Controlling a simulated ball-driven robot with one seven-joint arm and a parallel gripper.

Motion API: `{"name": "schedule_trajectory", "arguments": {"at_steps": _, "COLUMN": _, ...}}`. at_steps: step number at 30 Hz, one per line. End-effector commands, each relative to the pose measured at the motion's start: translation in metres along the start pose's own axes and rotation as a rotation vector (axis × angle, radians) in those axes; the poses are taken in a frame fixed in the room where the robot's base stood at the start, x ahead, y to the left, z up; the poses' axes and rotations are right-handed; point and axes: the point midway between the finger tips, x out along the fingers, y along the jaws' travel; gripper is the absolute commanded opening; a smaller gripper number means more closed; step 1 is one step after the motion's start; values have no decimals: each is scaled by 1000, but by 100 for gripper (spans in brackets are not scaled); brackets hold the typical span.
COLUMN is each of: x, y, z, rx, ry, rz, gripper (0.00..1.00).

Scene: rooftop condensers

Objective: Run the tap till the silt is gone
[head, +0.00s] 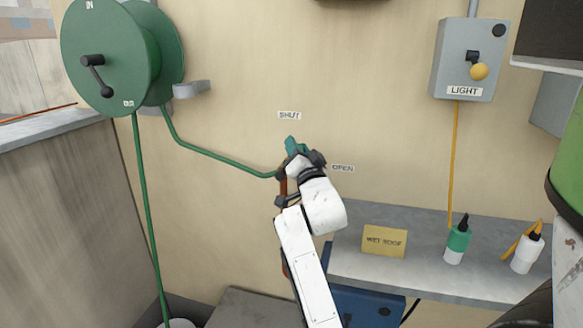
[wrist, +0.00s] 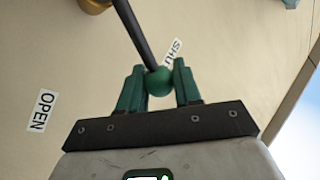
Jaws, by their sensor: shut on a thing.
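My gripper (head: 292,146) is at the tap on the wall, below the SHUT label (head: 289,115) and up and left of the OPEN label (head: 343,168). In the wrist view, its green fingers (wrist: 160,84) are shut on the green ball knob (wrist: 159,81) of the dark tap lever (wrist: 133,33). The knob is close to the SHUT label (wrist: 172,51); the OPEN label (wrist: 41,111) is off to the left. A brass part (wrist: 94,4) shows at the top edge. My arm hides most of the tap in the head view. No running water or silt is visible.
A green hose (head: 225,158) runs from the hose reel (head: 108,55) to the tap; another length drops to a pale container (head: 178,323). A grey shelf (head: 420,275) at right holds a WET ROOF sign (head: 384,241) and bottles (head: 457,243). A LIGHT switch box (head: 467,60) is above.

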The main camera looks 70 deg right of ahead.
Motion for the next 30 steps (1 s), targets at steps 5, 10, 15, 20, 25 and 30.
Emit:
{"name": "schedule_trajectory", "arguments": {"at_steps": 5, "x": -9, "y": 12, "z": 6, "rx": 88, "ry": 62, "rz": -16, "gripper": 0}}
{"name": "schedule_trajectory", "arguments": {"at_steps": 10, "x": -14, "y": 20, "z": 6, "rx": 171, "ry": 115, "rz": -27, "gripper": 0}}
{"name": "schedule_trajectory", "arguments": {"at_steps": 15, "x": -18, "y": 26, "z": 5, "rx": 245, "ry": 164, "rz": -35, "gripper": 0}}
{"name": "schedule_trajectory", "arguments": {"at_steps": 20, "x": -21, "y": 31, "z": 5, "rx": 301, "ry": 200, "rz": -41, "gripper": 0}}
{"name": "schedule_trajectory", "arguments": {"at_steps": 25, "x": -22, "y": 34, "z": 4, "rx": 342, "ry": 228, "rz": -45, "gripper": 0}}
{"name": "schedule_trajectory", "arguments": {"at_steps": 30, "x": -23, "y": 36, "z": 3, "rx": 365, "ry": 244, "rz": -47, "gripper": 0}}
